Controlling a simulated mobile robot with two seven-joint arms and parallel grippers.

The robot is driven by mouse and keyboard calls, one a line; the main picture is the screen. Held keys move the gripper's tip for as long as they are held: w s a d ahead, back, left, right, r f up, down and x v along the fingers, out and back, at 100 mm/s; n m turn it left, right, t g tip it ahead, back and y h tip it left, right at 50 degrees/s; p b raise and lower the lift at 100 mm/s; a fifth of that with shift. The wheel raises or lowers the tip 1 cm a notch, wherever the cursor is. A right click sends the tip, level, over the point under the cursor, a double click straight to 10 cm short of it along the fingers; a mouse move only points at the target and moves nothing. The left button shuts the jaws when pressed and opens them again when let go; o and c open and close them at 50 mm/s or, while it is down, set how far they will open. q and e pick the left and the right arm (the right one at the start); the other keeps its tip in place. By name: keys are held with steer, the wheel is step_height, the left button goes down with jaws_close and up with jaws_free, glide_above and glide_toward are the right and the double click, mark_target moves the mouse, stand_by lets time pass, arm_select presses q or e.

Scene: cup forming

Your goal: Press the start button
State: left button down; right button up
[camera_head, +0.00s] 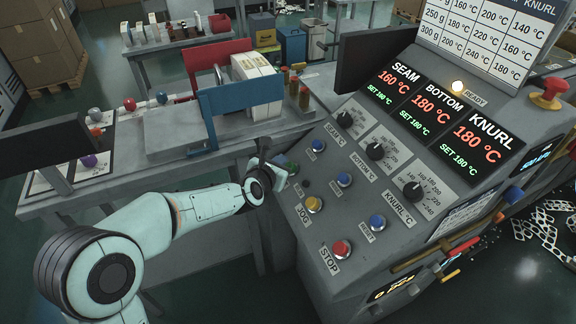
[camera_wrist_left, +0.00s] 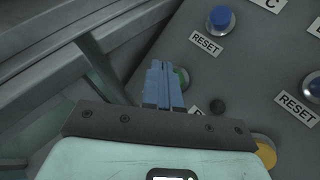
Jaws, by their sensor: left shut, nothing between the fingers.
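The green start button (camera_head: 292,168) sits at the left end of the lower button row on the sloped grey control panel. It is partly hidden by my left gripper (camera_head: 281,161) in the head view. In the left wrist view, a sliver of the green button (camera_wrist_left: 184,76) shows just right of the fingertips. The left gripper's blue-grey fingers (camera_wrist_left: 163,70) are together with nothing between them. Its tips are close to the button; I cannot tell whether they touch. The button's label is mostly covered. My right gripper is not in view.
A yellow JOG button (camera_head: 314,204), red STOP button (camera_head: 342,248) and blue reset buttons (camera_head: 345,180) are close by on the panel. Dials (camera_head: 375,151) lie further right. Displays read SEAM 160, BOTTOM 180, KNURL 180; the READY lamp (camera_head: 457,86) is lit. A workbench (camera_head: 130,178) stands left.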

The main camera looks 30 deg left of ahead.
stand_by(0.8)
arm_select(q)
steer(key=shift+w+d+f+b, duration=0.15)
steer(key=shift+f+b, duration=0.2)
steer(key=shift+b, duration=0.1)
steer(key=shift+w+d+f+b, duration=0.2)
steer(key=shift+w+f+b, duration=0.05)
steer(key=shift+f+b, duration=0.15)
stand_by(0.6)
stand_by(0.4)
steer(key=shift+s+a+r, duration=0.35)
steer(key=shift+s+r, duration=0.1)
steer(key=shift+r, duration=0.25)
steer(key=shift+r, duration=0.1)
steer(key=r, duration=0.1)
steer(key=s+a+r+p, duration=0.1)
steer(key=s+a+r, duration=0.1)
steer(key=r, duration=0.1)
steer(key=shift+s, duration=0.1)
